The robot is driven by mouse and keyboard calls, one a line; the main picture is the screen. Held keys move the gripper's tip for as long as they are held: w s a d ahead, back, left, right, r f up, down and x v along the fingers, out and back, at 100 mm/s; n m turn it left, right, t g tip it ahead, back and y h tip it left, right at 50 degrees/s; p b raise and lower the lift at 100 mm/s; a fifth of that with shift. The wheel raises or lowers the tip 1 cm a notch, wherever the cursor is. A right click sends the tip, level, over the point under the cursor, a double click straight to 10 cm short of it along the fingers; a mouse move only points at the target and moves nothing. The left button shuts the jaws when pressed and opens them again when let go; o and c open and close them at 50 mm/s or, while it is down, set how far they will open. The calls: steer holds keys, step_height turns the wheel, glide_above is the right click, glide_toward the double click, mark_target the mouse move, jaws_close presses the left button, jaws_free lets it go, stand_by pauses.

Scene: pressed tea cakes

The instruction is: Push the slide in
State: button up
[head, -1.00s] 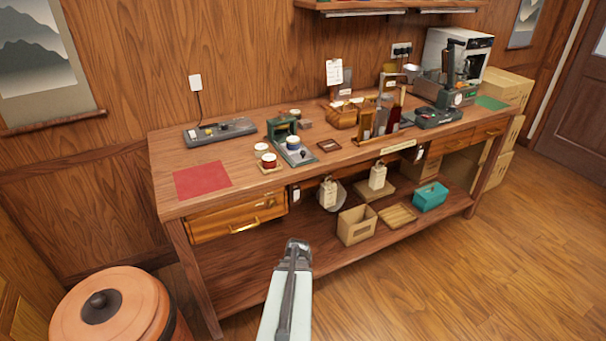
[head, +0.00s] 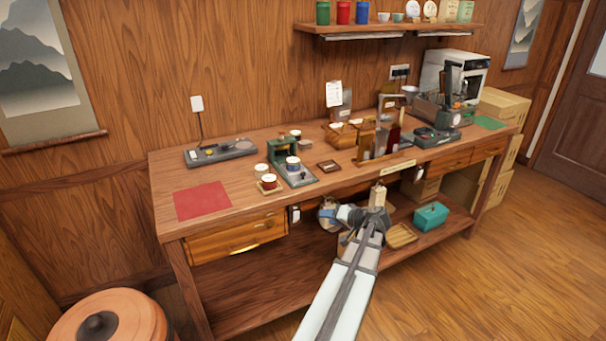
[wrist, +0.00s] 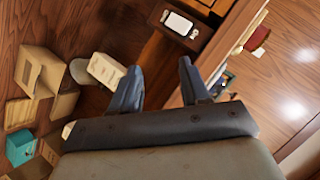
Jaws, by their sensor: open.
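A green press (head: 283,143) stands on the bench top, left of centre in the head view. A flat grey plate (head: 303,182), which looks like its slide, sticks out in front of it and carries a small round tin (head: 292,163). My gripper (head: 328,214) is below the bench top, in front of the bench and to the lower right of the press. In the wrist view it also shows with its two blue-grey fingers apart and nothing between them (wrist: 157,78). It touches neither press nor plate. I cannot make out the press in the wrist view.
The bench's front edge lies between my gripper and the press. Tins on a small tray (head: 279,187) stand left of the plate, a small dark frame (head: 328,166) to its right. A tagged item (wrist: 107,70) and boxes (wrist: 38,72) are close to my fingers.

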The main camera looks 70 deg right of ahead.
mark_target(305, 174)
steer(key=w+d+r+n+t+h, duration=0.25)
steer(key=d+r+n+t, duration=0.2)
steer(key=r+n, duration=0.5)
steer(key=shift+n+h, duration=0.45)
steer(key=x, duration=1.2)
steer(key=shift+w, duration=0.3)
steer(key=shift+c, duration=0.2)
jaws_close()
